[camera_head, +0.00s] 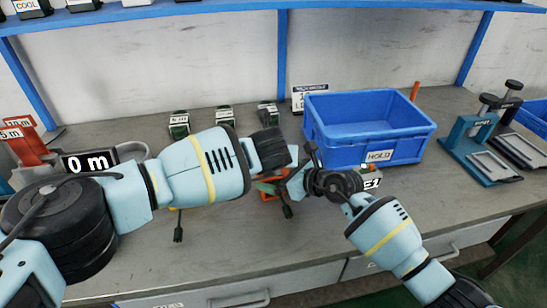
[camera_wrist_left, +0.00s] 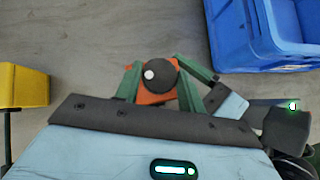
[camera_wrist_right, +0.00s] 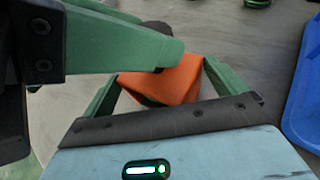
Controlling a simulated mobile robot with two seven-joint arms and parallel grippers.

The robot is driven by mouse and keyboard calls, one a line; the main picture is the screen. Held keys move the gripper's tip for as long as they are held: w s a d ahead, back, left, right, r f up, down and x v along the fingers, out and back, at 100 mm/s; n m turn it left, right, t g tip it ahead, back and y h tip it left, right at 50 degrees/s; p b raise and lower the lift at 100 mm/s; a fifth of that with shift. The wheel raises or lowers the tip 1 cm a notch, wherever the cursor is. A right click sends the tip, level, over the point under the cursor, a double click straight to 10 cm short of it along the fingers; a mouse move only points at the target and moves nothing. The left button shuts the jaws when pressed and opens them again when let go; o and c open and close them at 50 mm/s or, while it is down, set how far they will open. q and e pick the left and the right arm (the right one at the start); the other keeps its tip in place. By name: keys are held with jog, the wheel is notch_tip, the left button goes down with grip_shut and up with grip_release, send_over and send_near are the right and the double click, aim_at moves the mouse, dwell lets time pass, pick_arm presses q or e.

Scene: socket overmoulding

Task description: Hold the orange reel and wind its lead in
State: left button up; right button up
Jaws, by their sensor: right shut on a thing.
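The orange reel (camera_head: 270,196) is low over or on the bench, mostly hidden by my arms in the head view. In the left wrist view the orange reel (camera_wrist_left: 152,98) shows a dark round hub with a pale knob. My left gripper (camera_wrist_left: 160,85) has its green fingers apart, one on each side of the reel's hub. My right gripper (camera_wrist_right: 165,80) is shut on the reel, its green fingers on either side of the orange body (camera_wrist_right: 178,82). A left gripper finger crosses in front of the reel in the right wrist view. The lead cannot be traced clearly.
A blue bin (camera_head: 318,128) marked HOLD stands behind my right gripper. Several small green units (camera_head: 225,119) stand along the back. A "0 m" display (camera_head: 88,162) is at left, and blue and black fixtures (camera_head: 470,150) are at right. A yellow block (camera_wrist_left: 22,85) lies left of the reel.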

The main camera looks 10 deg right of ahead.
pick_arm(q)
jog(key=shift+c, duration=1.1)
jog(key=shift+a+m, duration=0.1)
jog(key=shift+m, duration=0.2)
jog(key=shift+f+m+h, duration=0.1)
jog(key=shift+m+h, duration=0.4)
jog(key=shift+h, duration=0.1)
jog(key=m+g+h, duration=0.1)
jog(key=m, duration=0.1)
jog(key=m+g+h, duration=0.1)
jog(key=m, duration=0.1)
jog(key=shift+w+a+h, duration=0.15)
jog(key=shift+a+h, duration=0.05)
jog(key=shift+h, duration=0.2)
jog(key=m+g, duration=0.1)
jog(key=m+g+h, duration=0.1)
jog(key=m, duration=0.2)
jog(key=shift+w+a+g+h, duration=0.15)
jog(key=shift+w+g+h, duration=0.1)
jog(key=shift+g+h, duration=0.15)
jog(key=shift+w+a+m+g, duration=0.1)
jog(key=shift+w+m+g, duration=0.15)
jog(key=shift+m+g, duration=0.65)
jog(key=shift+m, duration=0.3)
jog(key=shift+m+h, duration=0.3)
jog(key=shift+h, duration=0.1)
